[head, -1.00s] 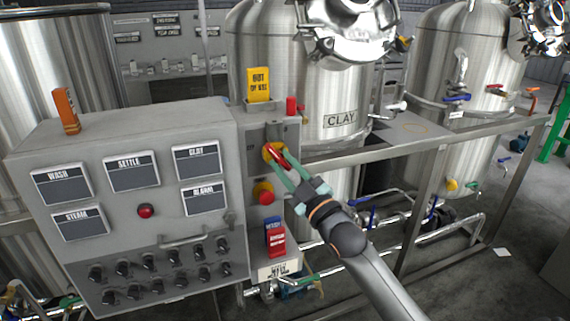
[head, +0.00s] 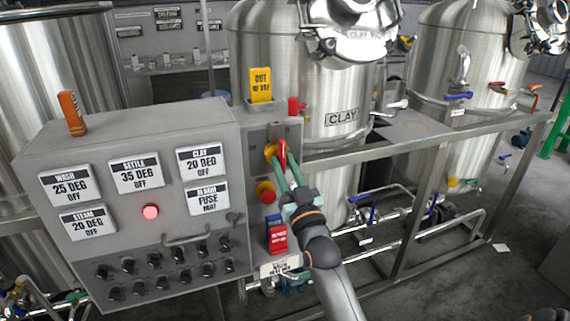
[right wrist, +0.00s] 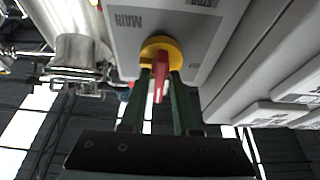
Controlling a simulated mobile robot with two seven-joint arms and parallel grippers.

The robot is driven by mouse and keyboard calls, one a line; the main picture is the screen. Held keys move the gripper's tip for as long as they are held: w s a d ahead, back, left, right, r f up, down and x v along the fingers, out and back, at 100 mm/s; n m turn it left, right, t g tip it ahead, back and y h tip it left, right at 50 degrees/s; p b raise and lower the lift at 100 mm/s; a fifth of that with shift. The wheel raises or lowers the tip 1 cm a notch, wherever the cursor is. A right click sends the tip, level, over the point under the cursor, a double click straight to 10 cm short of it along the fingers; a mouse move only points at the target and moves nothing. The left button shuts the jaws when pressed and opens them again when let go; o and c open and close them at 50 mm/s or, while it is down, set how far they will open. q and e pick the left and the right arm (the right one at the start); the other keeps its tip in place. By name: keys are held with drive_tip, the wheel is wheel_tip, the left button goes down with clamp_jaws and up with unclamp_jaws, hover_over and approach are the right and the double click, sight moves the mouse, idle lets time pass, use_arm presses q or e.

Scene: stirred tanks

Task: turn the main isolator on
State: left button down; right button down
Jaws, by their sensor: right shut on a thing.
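The main isolator is a red handle (head: 282,153) on a yellow disc (head: 270,152), on the narrow panel right of the grey control cabinet. The handle stands about upright. It also shows in the right wrist view, as a red handle (right wrist: 159,82) on a yellow disc (right wrist: 161,47) beside an upside-down "MAIN" label (right wrist: 126,21). My right gripper (head: 285,170) is shut on the handle, with one green finger on each side. My left gripper is not in view.
Below the isolator are a red button (head: 268,196) on yellow and blue and red tags (head: 277,238). A steel rail (head: 345,155) and the CLAY tank (head: 295,60) stand to the right.

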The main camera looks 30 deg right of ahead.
idle(0.4)
drive_tip(key=c, duration=0.9)
unclamp_jaws()
drive_tip(key=shift+o, duration=0.2)
drive_tip(key=shift+f, duration=0.15)
